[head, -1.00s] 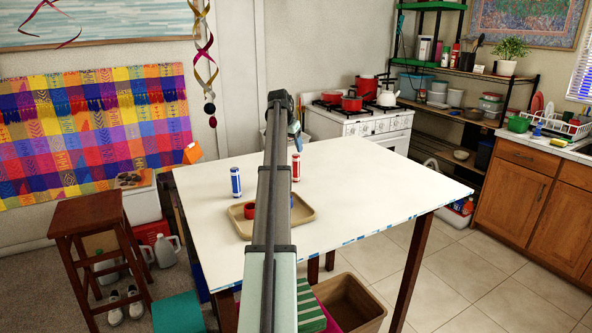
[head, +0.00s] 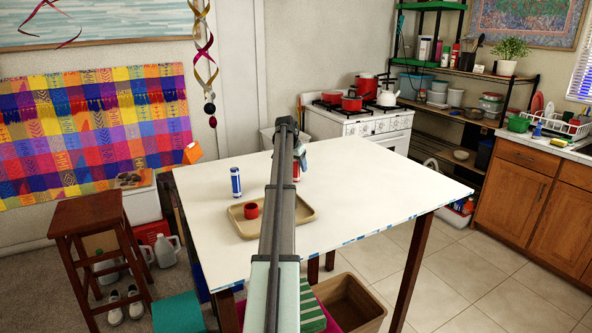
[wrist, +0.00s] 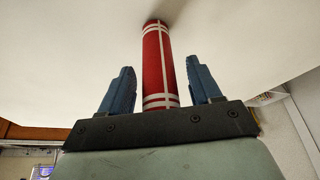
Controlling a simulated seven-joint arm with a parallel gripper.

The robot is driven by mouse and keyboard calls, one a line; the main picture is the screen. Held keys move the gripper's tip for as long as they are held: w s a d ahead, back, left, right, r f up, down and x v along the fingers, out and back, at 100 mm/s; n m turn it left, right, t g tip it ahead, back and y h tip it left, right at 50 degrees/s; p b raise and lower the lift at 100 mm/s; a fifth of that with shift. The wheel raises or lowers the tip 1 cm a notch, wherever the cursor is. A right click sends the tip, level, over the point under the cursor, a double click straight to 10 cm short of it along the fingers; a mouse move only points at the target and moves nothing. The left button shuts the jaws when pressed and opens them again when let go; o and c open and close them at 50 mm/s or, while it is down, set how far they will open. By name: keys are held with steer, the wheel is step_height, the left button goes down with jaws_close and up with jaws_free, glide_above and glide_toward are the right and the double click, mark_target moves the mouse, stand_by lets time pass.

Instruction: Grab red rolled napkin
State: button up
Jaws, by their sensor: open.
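The red rolled napkin (wrist: 156,65), red with white stripes, stands on the white table (head: 400,190). In the wrist view it lies between the two blue fingers of my gripper (wrist: 160,66), with a gap on each side. The fingers are apart and not closed on it. In the head view my arm hides most of the napkin; only a small red part (head: 296,179) shows beside the arm.
A blue-and-white roll (head: 236,182) stands upright left of my arm. A tan tray (head: 306,212) holds a red cup (head: 251,210), and my arm passes over it. The right side of the table is clear. A stove (head: 350,125) stands behind.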

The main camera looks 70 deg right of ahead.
steer(key=shift+c, duration=0.4)
steer(key=c, duration=0.9)
steer(key=shift+c, duration=0.2)
